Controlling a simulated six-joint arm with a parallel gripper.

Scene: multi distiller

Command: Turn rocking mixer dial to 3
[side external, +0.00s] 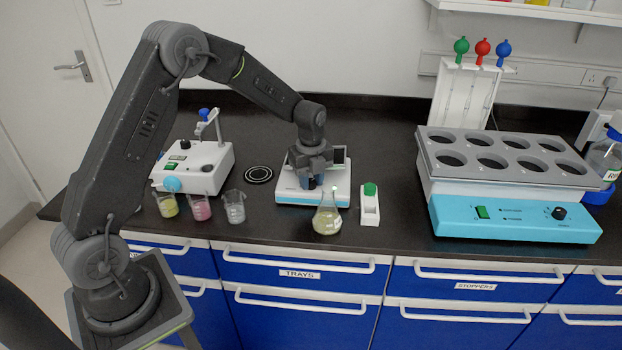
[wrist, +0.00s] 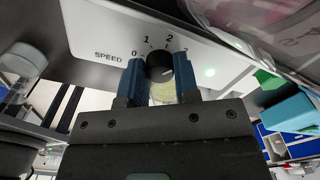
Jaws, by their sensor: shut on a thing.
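A white mixer (side external: 330,184) with a light-blue lower edge stands on the black bench, below my gripper (side external: 311,183). In the wrist view its panel (wrist: 90,25) reads SPEED with numbers 0, 1, 2 and a partly hidden 3. A round black dial (wrist: 159,67) sits under these numbers. The blue fingers of my gripper (wrist: 160,78) are shut on the dial, one on each side. The dial's pointer setting is too small to read surely. In the side view the dial is hidden.
A conical flask (side external: 327,213) with pale yellow liquid stands right in front of the mixer. A white device with a green top (side external: 370,204) is to its right. Beakers (side external: 200,207) stand left. A large block with holes (side external: 510,190) fills the right bench.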

